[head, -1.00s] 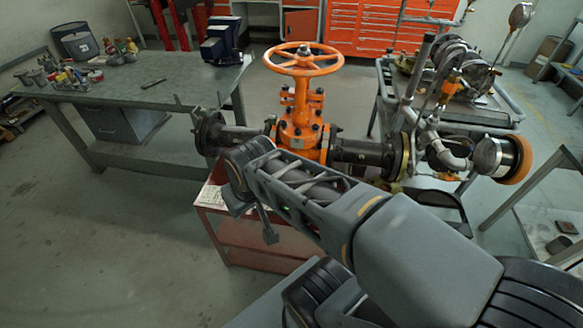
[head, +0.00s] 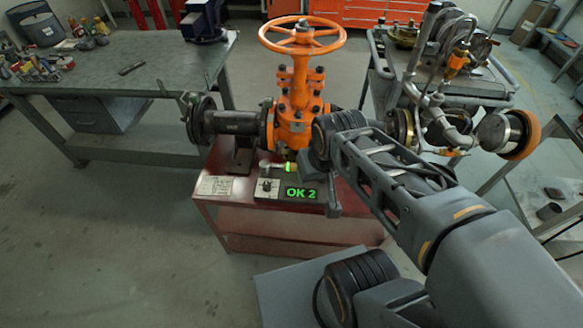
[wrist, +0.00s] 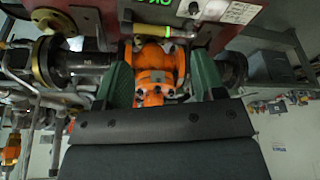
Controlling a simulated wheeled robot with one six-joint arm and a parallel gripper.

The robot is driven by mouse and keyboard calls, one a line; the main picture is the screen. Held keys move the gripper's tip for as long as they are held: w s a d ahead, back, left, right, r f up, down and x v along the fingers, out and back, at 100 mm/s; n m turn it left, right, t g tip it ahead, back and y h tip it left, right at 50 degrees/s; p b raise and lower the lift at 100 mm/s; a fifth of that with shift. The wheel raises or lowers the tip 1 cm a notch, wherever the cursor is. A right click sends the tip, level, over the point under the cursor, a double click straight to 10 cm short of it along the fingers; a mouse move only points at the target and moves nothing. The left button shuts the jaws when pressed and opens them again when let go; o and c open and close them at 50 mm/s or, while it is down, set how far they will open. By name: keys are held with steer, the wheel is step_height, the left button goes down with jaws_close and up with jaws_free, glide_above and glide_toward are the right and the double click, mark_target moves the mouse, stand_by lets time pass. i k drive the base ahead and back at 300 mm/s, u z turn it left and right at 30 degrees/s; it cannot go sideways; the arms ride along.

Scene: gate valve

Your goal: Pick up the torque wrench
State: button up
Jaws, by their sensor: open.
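The torque wrench (head: 277,167) lies on the red cart in front of the orange gate valve (head: 297,100). Its silver end and a glowing green ring show in the head view; my arm hides the rest. The orange valve body (wrist: 155,75) shows between the fingers. In the head view my gripper is mostly hidden by my wrist.
A box with a green "OK 2" display (head: 301,194) and a label card (head: 214,186) sit on the red cart (head: 255,222) close to the wrench. Black flanged pipe (head: 230,122) runs out from the valve. A grey workbench (head: 165,75) stands left; open floor lies front left.

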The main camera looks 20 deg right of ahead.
mark_target(265, 166)
steer(key=u, duration=2.25)
steer(key=i, duration=1.8)
steer(key=z, duration=3.8)
